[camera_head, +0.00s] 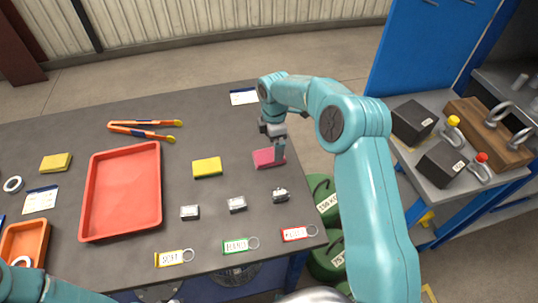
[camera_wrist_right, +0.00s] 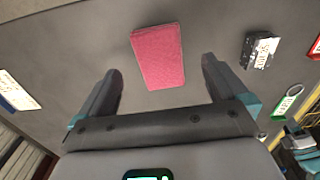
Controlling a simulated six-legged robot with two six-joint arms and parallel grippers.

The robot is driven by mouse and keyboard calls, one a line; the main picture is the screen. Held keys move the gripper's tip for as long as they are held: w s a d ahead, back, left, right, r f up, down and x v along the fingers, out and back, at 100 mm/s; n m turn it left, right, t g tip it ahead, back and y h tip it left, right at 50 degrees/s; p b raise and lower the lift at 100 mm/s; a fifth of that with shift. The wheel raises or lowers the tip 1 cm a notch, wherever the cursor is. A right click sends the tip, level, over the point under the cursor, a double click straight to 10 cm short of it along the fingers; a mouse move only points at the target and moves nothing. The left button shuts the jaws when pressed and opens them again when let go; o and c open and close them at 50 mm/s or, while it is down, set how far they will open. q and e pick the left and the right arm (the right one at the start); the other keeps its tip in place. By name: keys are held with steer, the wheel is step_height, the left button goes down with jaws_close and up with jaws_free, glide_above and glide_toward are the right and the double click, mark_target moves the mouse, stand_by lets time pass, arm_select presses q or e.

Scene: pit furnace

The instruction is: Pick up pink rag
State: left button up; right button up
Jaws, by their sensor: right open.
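The pink rag (camera_head: 268,159) lies flat on the dark table, right of the yellow sponge. It also shows in the right wrist view (camera_wrist_right: 158,56), straight ahead of the fingers and between their lines. My right gripper (camera_head: 279,150) is above the rag in the head view and hides part of it. In the wrist view its two fingers (camera_wrist_right: 160,84) are spread wide with nothing between them. My left arm shows only as a teal link at the bottom left of the head view; its gripper is out of frame.
A red tray (camera_head: 88,205), yellow sponge (camera_head: 207,168) and orange-handled tongs (camera_head: 144,131) lie to the left. Small metal blocks (camera_head: 237,204) and tagged keyrings (camera_head: 240,245) lie nearer the front edge. A side bench with dark blocks (camera_head: 413,122) stands at right.

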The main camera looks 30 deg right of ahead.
step_height(320, 180, down, 4)
steer(key=shift+f+p, duration=0.1)
steer(key=shift+p, duration=0.7)
steer(key=shift+f, duration=0.35)
steer(key=shift+w+f, duration=0.2)
steer(key=c, duration=0.5)
steer(key=shift+s+r, duration=0.2)
steer(key=c, duration=0.6)
steer(key=shift+w+f, duration=0.1)
steer(key=shift+w, duration=0.05)
steer(key=shift+c, duration=0.2)
step_height(320, 180, up, 20)
steer(key=b, duration=0.2)
